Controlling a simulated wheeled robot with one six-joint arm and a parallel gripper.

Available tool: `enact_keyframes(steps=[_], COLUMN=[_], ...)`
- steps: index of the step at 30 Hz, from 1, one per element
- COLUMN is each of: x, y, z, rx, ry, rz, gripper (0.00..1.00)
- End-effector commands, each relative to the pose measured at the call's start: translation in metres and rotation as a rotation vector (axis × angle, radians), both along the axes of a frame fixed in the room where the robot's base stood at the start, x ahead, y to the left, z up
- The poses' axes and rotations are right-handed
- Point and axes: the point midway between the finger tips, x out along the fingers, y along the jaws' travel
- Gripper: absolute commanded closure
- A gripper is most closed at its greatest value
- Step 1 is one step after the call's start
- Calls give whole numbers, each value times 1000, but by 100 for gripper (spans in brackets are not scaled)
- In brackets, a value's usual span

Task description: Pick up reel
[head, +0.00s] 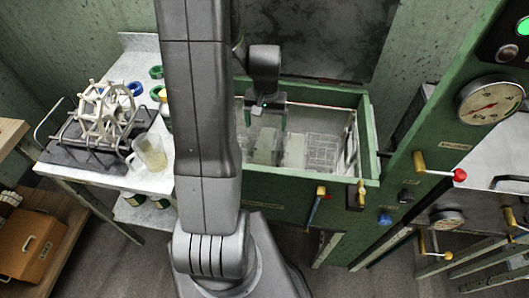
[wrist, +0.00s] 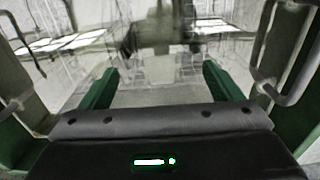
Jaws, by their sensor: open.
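The reel (head: 105,112) is a pale, many-sided frame with spokes and knobs. It stands in a dark wire-handled holder (head: 73,150) on the white side table at the left in the head view. My gripper (head: 266,120) is far to the right of it, over the green-walled basin. In the wrist view my gripper's two green fingers (wrist: 158,85) are spread apart with nothing between them. The reel does not show clearly in the wrist view.
The basin (head: 369,130) has a pale gridded interior and metal handles at its sides. A clear jug (head: 150,152) stands beside the holder. A green panel with a gauge (head: 490,101) and coloured levers is at the right.

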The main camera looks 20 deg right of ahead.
Motion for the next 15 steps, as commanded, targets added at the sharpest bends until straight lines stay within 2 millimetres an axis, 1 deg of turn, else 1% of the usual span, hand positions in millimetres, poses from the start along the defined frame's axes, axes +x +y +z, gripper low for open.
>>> enact_keyframes(steps=[3,9,12,15], x=[-1,-1,-1,-1], y=[1,1,1,1], z=[-21,-52,-62,-68], rx=[3,2,2,1], ry=[4,3,3,2], rz=[1,2,2,2], gripper=[15,15,15,15])
